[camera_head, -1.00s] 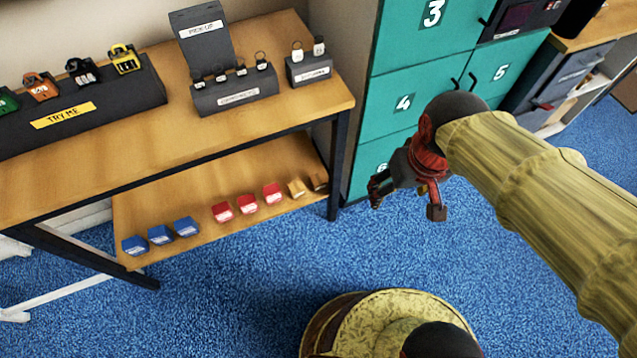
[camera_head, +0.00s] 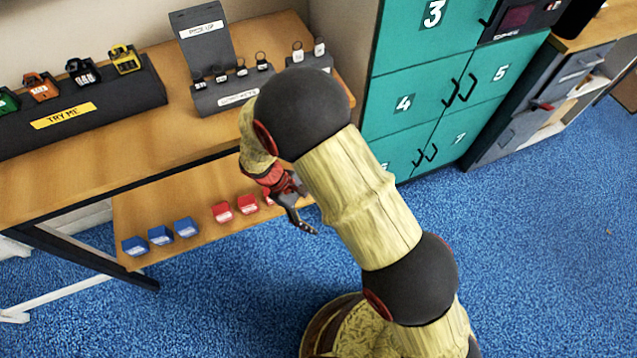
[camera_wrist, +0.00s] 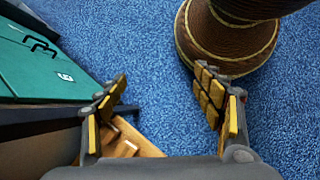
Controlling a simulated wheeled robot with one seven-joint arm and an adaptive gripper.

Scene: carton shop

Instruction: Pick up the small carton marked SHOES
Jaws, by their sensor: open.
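No word SHOES can be read on anything. Several small labelled boxes stand in a row on the low wooden shelf (camera_head: 150,205): blue boxes (camera_head: 160,235) at left, then red boxes (camera_head: 247,203). The right end of the row is hidden behind my arm in the head view. In the wrist view two small brown boxes (camera_wrist: 125,149) sit on the shelf by the left finger, their labels not visible. My gripper (camera_head: 301,208) is open and empty near the right end of the shelf. Its spread fingers (camera_wrist: 163,95) show blue carpet between them.
Above the shelf is a table (camera_head: 120,155) with padlocks on a dark stand (camera_head: 75,105) and grey display blocks (camera_head: 235,90). Teal numbered lockers (camera_head: 410,100) stand to the right. Open blue carpet (camera_head: 530,230) lies in front.

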